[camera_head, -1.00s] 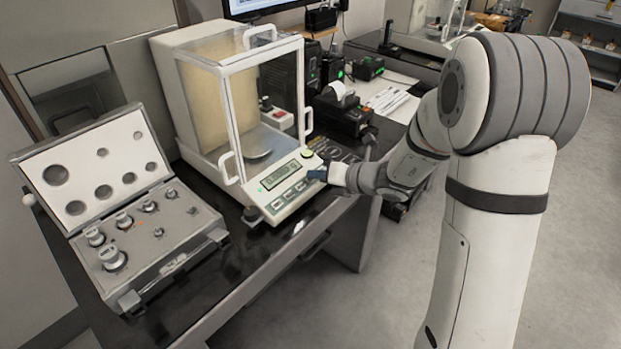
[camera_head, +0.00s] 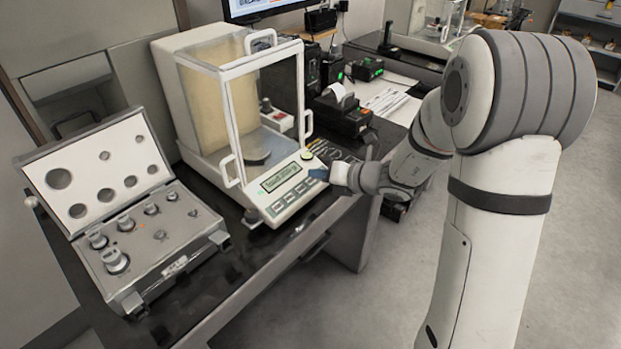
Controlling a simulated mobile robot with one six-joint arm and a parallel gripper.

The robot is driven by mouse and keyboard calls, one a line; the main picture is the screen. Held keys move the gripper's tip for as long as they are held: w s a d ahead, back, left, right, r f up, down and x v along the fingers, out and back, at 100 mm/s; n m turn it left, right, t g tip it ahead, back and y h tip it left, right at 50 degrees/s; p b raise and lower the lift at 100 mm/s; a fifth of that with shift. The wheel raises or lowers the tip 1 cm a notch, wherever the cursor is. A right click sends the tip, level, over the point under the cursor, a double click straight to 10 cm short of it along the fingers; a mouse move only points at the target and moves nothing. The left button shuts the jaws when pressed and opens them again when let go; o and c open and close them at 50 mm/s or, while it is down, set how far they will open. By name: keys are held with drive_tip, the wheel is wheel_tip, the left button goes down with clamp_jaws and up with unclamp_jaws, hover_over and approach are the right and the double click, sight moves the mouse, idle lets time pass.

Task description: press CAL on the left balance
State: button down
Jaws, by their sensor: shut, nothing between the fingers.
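The left balance (camera_head: 222,170) stands on the dark table, a white unit with a glass draft shield and a weighing pan (camera_head: 256,157) inside. Its front panel has a grey-green display (camera_head: 281,177) and a row of several grey buttons (camera_head: 296,193); their labels are too small to read, so I cannot tell which is CAL. My gripper (camera_head: 319,174) comes in from the right, shut and empty, with its blue tip at the right end of the panel, over or beside the last button. I cannot tell whether it touches.
An open case of weights (camera_head: 135,255) stands left of the balance, its lid up. A printer (camera_head: 343,112) and black boxes stand to the right behind my gripper. A second balance (camera_head: 432,30) is at the back. The floor in front is clear.

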drive_tip(key=r+p, duration=0.1)
drive_tip(key=d+r+p, duration=0.1)
drive_tip(key=r, duration=0.1)
drive_tip(key=s+r+p, duration=0.1)
drive_tip(key=p, duration=0.1)
drive_tip(key=shift+d+r, duration=0.25)
drive_tip(key=shift+r, duration=0.05)
idle(0.7)
drive_tip(key=s+d+r+n+g+h+p, duration=0.1)
drive_tip(key=s+r+n+g+h, duration=0.15)
drive_tip(key=s+n, duration=0.6)
drive_tip(key=s+d+r+n+g+h+p, duration=0.1)
drive_tip(key=s+r+n+g, duration=0.2)
drive_tip(key=s+n, duration=0.5)
drive_tip(key=s+d+r+n+h, duration=0.1)
drive_tip(key=s+d+n+h, duration=0.3)
drive_tip(key=d+n, duration=0.2)
drive_tip(key=s+d+r+n+h+p, duration=0.1)
drive_tip(key=s+d+r+n+h, duration=0.1)
drive_tip(key=d+n, duration=0.4)
drive_tip(key=s+n+t+h, duration=0.1)
drive_tip(key=s+n, duration=0.1)
drive_tip(key=n, duration=0.2)
drive_tip(key=shift+s+d+r+n+h, duration=0.15)
drive_tip(key=shift+s+d+n+h, duration=0.1)
drive_tip(key=shift+d+n+h, duration=0.1)
